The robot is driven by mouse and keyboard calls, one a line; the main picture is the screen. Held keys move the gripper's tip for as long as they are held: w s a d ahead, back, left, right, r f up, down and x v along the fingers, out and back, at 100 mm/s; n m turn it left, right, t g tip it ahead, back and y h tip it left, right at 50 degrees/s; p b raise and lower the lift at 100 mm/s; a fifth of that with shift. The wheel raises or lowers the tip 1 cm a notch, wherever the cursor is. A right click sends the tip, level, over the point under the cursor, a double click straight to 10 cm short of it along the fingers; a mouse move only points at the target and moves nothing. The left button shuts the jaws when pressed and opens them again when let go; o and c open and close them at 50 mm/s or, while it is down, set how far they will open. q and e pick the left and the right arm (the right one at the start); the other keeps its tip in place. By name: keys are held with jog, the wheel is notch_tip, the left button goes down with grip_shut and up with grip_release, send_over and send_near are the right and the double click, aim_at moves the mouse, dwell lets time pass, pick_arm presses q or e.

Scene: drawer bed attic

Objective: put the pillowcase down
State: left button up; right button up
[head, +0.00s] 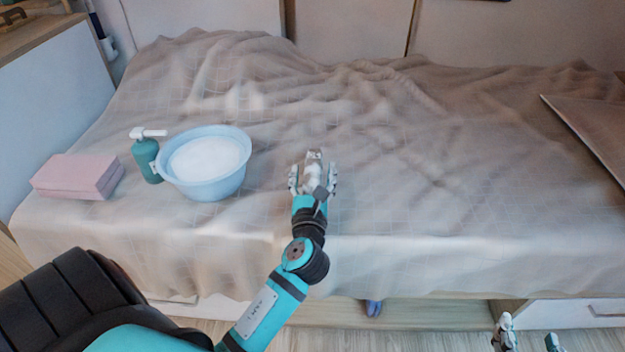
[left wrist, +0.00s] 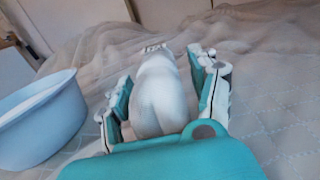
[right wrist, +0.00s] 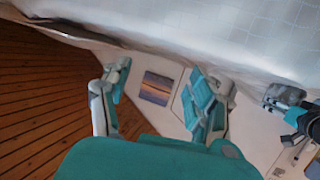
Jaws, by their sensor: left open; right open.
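A white, rounded, soft-looking bundle (left wrist: 160,95) lies between the spread fingers of my left gripper (head: 313,178); I cannot tell for certain that it is the pillowcase. In the head view the bundle (head: 314,160) is small and low over the bed cover, right of the basin. Both left fingers stand open on either side of it, and its underside is hidden. A pink folded block (head: 78,176), perhaps folded cloth, lies at the bed's left end. My right gripper (head: 528,338) is open and empty, low in front of the bed.
A light blue basin (head: 230,172) with white contents stands on the bed, with a green pump bottle (head: 147,160) beside it. The wrinkled beige bed cover (head: 450,180) is clear to the right, up to a flat panel (head: 595,130). A picture (right wrist: 156,88) shows in the right wrist view.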

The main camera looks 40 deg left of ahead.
pick_arm(q)
jog(key=v, duration=0.5)
jog(key=shift+s, duration=0.15)
jog(key=s+d+f+n+g+h, duration=0.1)
jog(key=s+d+n+h, duration=0.2)
jog(key=n, duration=1)
jog(key=s+d+f+n+g+h, duration=0.1)
jog(key=s+d+n+h, duration=0.3)
jog(key=d+n+h, duration=0.5)
jog(key=d+f+n, duration=0.1)
jog(key=d+n, duration=0.1)
jog(key=n, duration=0.3)
jog(key=shift+f+g, duration=0.25)
jog(key=shift+g, duration=0.05)
pick_arm(e)
jog(key=shift+s+d+f+g, duration=0.15)
jog(key=shift+s+f+g, duration=0.2)
jog(key=shift+f, duration=0.25)
jog(key=shift+s+d+f+g, duration=0.15)
jog(key=shift+s+f+g, duration=0.2)
jog(key=shift+f, duration=0.2)
pick_arm(q)
jog(key=shift+p, duration=0.3)
pick_arm(e)
jog(key=shift+w+r, duration=0.1)
